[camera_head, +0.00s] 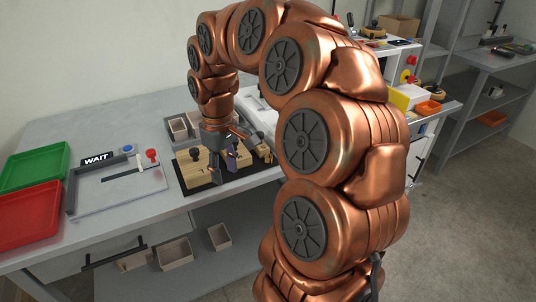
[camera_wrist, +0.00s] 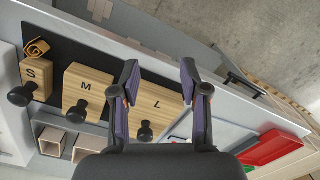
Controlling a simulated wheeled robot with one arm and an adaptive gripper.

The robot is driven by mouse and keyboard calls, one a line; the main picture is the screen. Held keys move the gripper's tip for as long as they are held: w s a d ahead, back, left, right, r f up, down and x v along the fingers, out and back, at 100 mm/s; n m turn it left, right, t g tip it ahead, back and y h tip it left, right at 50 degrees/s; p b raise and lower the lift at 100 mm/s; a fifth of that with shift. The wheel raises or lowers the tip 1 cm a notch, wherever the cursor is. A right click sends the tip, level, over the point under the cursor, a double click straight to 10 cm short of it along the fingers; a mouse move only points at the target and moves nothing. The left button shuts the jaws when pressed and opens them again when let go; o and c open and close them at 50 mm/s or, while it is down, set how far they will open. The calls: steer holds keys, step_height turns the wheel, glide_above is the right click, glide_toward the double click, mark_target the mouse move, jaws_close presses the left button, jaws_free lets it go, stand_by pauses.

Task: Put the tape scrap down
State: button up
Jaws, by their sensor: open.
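A crumpled golden-brown scrap, which looks like the tape scrap (camera_wrist: 37,48), lies on the black mat (camera_wrist: 75,42) beside the wooden block marked S (camera_wrist: 36,76). My gripper (camera_wrist: 160,72) is open in the wrist view, with nothing between its purple-padded fingers. Its fingers are over the mat's edge near the block marked L (camera_wrist: 152,102), away from the scrap. In the head view my gripper (camera_head: 224,168) hangs over the mat and hides part of the blocks. I cannot clearly tell the scrap from the block there.
Block M (camera_wrist: 90,88) stands between S and L; all three have black knobs. In the head view, a grey tray with a WAIT sign (camera_head: 97,159), a green tray (camera_head: 37,164) and a red tray (camera_head: 28,212) lie left. Small open boxes (camera_head: 180,128) stand behind the mat.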

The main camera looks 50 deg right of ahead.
steer(key=w+d+r, duration=0.1)
steer(key=w+d, duration=0.2)
steer(key=d, duration=0.6)
steer(key=m+p, duration=0.1)
steer(key=p, duration=0.1)
glide_above(269, 156)
steer(key=shift+w, duration=0.4)
steer(key=shift+d+f+m, duration=0.15)
steer(key=shift+m, duration=0.15)
steer(key=shift+s+f, duration=0.1)
steer(key=shift+f, duration=0.25)
steer(key=shift+s+f, duration=0.15)
steer(key=shift+f, duration=1.55)
steer(key=shift+s+f, duration=0.15)
steer(key=shift+f, duration=1.5)
steer(key=shift+c, duration=0.2)
steer(key=c, duration=0.4)
steer(key=shift+r, duration=0.1)
steer(key=shift+c, duration=0.3)
